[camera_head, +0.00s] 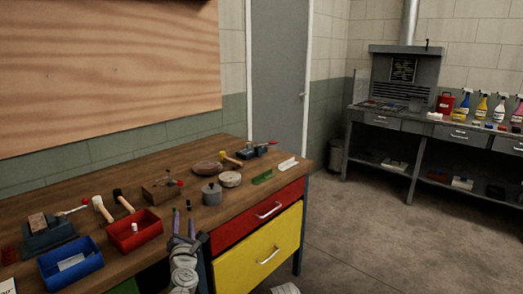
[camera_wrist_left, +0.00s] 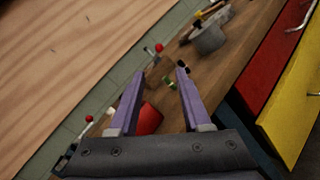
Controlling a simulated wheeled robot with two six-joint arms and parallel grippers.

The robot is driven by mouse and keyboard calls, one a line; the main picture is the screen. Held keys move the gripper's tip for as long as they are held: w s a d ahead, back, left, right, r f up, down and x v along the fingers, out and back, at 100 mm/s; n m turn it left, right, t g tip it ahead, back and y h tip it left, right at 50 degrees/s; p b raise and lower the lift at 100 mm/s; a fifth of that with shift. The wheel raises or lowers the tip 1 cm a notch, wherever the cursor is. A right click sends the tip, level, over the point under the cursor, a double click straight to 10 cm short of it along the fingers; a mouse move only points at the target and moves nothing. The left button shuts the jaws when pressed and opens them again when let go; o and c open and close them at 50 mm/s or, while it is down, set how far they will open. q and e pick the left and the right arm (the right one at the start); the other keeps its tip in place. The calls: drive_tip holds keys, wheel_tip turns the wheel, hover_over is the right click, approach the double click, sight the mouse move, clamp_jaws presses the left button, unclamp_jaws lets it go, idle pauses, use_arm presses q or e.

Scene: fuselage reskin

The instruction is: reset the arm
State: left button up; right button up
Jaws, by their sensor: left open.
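My left gripper (camera_head: 183,226) stands upright at the front edge of the wooden workbench (camera_head: 120,250) in the head view, in front of the drawers' left end. Its two purple fingers are apart, with nothing held between them. In the left wrist view the open fingers (camera_wrist_left: 160,90) point over the bench top, with a red bin (camera_wrist_left: 150,119) seen past them. My right gripper is not seen in either view.
On the bench are a blue bin (camera_head: 70,266), a red bin (camera_head: 134,231), a grey pot (camera_head: 212,194), mallets and a vise. Red (camera_head: 258,215) and yellow (camera_head: 258,252) drawers face the front. Open floor (camera_head: 390,235) lies right, before a second bench with spray bottles.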

use_arm(q)
drive_tip(key=s+d+f+m+g+h, duration=0.1)
drive_tip(key=d+f+m+g+h, duration=0.2)
drive_tip(key=d+f+m+h, duration=0.5)
drive_tip(key=s+d+f+m+g+h, duration=0.1)
drive_tip(key=d+f+m+g+h, duration=0.15)
drive_tip(key=d+m, duration=0.65)
drive_tip(key=s+a+f+m+g+y, duration=0.2)
drive_tip(key=s+a+f+m+g, duration=0.2)
drive_tip(key=s+f+m+g, duration=0.3)
drive_tip(key=s+a+f+m+g+y, duration=0.35)
drive_tip(key=s+f+m, duration=0.3)
drive_tip(key=s, duration=0.25)
drive_tip(key=s+d+m+g+y, duration=0.1)
drive_tip(key=s+d+m+g, duration=0.1)
drive_tip(key=s+d+m, duration=0.6)
wheel_tip(320, 180, up, 17)
drive_tip(key=w+d+n+p, duration=0.1)
drive_tip(key=d+n+p, duration=0.1)
drive_tip(key=p, duration=1.4)
drive_tip(key=shift+n, duration=0.55)
drive_tip(key=shift+w+f, duration=0.1)
